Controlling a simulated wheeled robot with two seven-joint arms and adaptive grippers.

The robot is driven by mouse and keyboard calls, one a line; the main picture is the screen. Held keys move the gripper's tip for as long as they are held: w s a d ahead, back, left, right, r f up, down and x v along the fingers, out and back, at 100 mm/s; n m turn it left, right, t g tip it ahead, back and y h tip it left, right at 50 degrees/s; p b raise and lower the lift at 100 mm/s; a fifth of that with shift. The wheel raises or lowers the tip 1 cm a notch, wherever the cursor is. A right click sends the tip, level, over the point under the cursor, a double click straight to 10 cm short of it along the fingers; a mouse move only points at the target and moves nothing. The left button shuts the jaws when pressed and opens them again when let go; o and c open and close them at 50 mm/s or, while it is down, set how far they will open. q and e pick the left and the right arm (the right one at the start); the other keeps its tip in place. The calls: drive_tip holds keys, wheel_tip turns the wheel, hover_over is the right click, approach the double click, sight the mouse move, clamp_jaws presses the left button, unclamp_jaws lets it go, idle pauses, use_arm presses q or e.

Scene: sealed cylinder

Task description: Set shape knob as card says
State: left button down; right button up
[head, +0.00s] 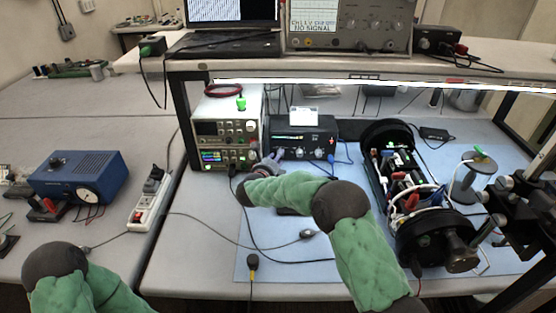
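A dark bench instrument (300,141) with a small display and several knobs stands under the shelf. A white card (304,117) stands on top of it; its text is too small to read. Small pale knobs show on the right of its front panel; I cannot tell which one is the shape knob. My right gripper (272,160) is at the lower left of the instrument's front, close to the panel. Its fingers are small and partly hidden by my wrist, so contact and opening are unclear. My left arm shows at the bottom left, its gripper out of view.
A cream instrument (226,140) with a lit screen stands just left. An opened black cylinder (408,190) with wiring lies on the blue mat (300,262) to the right, beside a wire spool (470,178). Cables cross the mat. A blue box (80,178) and power strip (150,203) are left.

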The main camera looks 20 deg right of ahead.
drive_tip(key=shift+x, duration=0.8)
drive_tip(key=shift+c, duration=0.3)
clamp_jaws()
drive_tip(key=shift+f+n+h+b, duration=0.1)
drive_tip(key=shift+n+h+b, duration=0.35)
drive_tip(key=shift+n, duration=0.75)
drive_tip(key=shift+n+t+h, duration=0.35)
drive_tip(key=shift+n+t, duration=0.05)
drive_tip(key=shift+n, duration=0.1)
drive_tip(key=shift+o, duration=0.3)
unclamp_jaws()
drive_tip(key=shift+a, duration=0.1)
